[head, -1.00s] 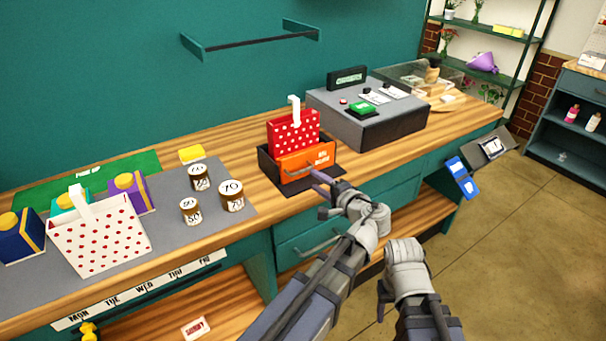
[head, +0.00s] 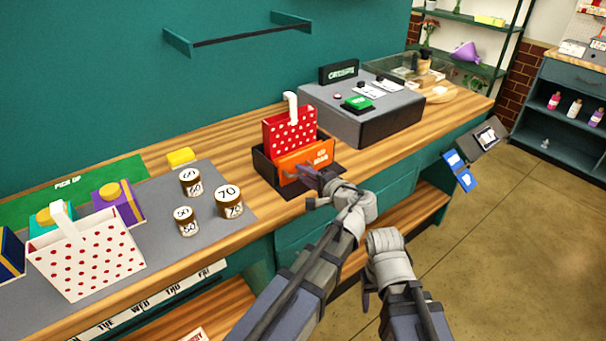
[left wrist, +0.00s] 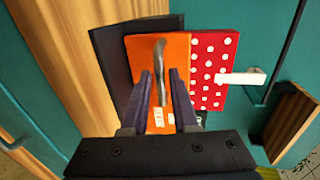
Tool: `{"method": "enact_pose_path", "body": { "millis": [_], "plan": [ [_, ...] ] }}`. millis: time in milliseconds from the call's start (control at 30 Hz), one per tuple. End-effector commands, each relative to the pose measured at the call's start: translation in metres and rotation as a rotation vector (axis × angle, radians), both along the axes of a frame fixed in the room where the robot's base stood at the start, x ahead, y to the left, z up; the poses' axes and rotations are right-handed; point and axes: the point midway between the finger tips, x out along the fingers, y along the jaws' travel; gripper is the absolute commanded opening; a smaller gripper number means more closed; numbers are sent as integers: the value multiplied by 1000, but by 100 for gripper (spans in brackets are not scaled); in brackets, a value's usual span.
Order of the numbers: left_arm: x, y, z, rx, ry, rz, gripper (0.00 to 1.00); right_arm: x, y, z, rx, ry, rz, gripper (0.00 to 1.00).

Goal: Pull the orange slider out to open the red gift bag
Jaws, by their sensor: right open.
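The red gift bag with white dots (head: 288,132) stands upright in a black holder (head: 264,168) on the counter, with a white handle on top. It also shows in the left wrist view (left wrist: 208,60). The orange slider (head: 318,152) sits in front of the bag, pushed up close to it, and has a grey bar handle (left wrist: 160,62). My left gripper (head: 318,187) is at the slider's front. In the left wrist view its two fingers (left wrist: 163,90) are apart, one on each side of the bar handle. My right gripper (head: 372,287) is open and empty, low in front of the counter.
A grey box station (head: 355,115) stands right of the bag. Small labelled jars (head: 228,201) and a white dotted bag (head: 90,258) stand on the grey mat to the left. The counter's front edge lies just below my left gripper.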

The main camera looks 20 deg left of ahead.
Motion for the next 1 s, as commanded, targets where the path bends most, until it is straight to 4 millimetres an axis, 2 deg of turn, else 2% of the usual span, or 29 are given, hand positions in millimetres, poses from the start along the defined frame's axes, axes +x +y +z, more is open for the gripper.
{"method": "enact_pose_path", "body": {
  "millis": [33,233,1000],
  "plan": [
    [0,0,0,0,0,0,21,0,0,0,0,0,0,57],
    [0,0,0,0,0,0,0,0,0,0,0,0,0,57],
    [0,0,0,-1,1,0,0,0,0,0,0,0,0,57]
  ]
}}
